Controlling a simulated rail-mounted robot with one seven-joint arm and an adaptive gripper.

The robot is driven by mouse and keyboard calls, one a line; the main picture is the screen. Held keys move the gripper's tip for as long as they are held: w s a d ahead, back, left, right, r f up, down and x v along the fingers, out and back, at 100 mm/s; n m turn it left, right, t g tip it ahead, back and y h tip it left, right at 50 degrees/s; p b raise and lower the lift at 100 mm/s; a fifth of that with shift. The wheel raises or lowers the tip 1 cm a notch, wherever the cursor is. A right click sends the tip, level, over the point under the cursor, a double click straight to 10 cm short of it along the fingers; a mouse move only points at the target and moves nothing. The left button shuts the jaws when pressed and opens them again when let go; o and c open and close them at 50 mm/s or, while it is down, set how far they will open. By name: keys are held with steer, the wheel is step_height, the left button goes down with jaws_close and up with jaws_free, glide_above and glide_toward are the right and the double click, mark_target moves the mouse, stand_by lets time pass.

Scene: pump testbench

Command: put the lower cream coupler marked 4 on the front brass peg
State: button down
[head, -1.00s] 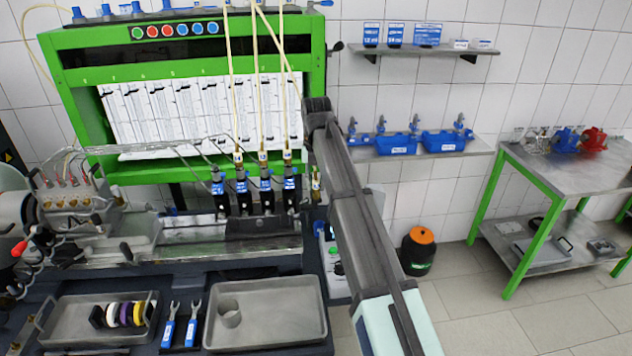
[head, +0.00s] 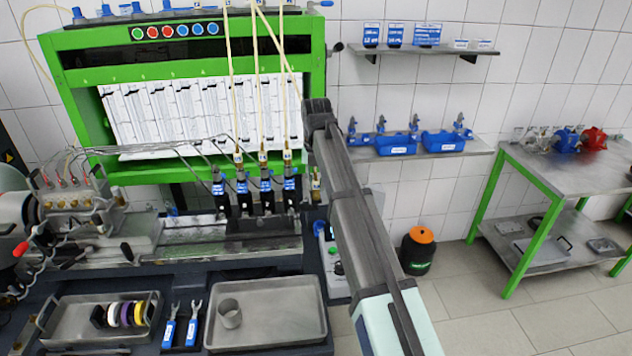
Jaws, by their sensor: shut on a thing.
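My arm (head: 345,195) reaches up from the bottom right, and its far end (head: 318,108) is beside the green frame's right post. My gripper does not show; the arm hides that area. A cream hose (head: 278,45) slants down to the right and passes out of sight behind the arm. A small brass fitting (head: 316,183) shows just left of the arm, below its far end. I cannot tell if it is coupler 4. Three other cream hoses or lines hang to brass ends above dark injectors with blue labels (head: 266,185). I cannot make out the front brass peg.
The green test bench (head: 315,60) stands behind. A grey tray (head: 265,335) holds a grey cup (head: 230,313). Another tray (head: 75,335) holds coloured rings (head: 125,314). Two blue-handled wrenches (head: 181,325) lie between. Thin metal pipes (head: 140,148) run from the pump at left to the injectors.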

mark_target(316, 178)
steer(key=shift+f, duration=0.55)
stand_by(0.4)
steer(key=c, duration=1.3)
jaws_free()
steer(key=shift+o, duration=0.2)
steer(key=shift+r, duration=0.1)
steer(key=shift+r+p, duration=1.15)
steer(key=shift+r, duration=4.3)
steer(key=shift+d, duration=0.1)
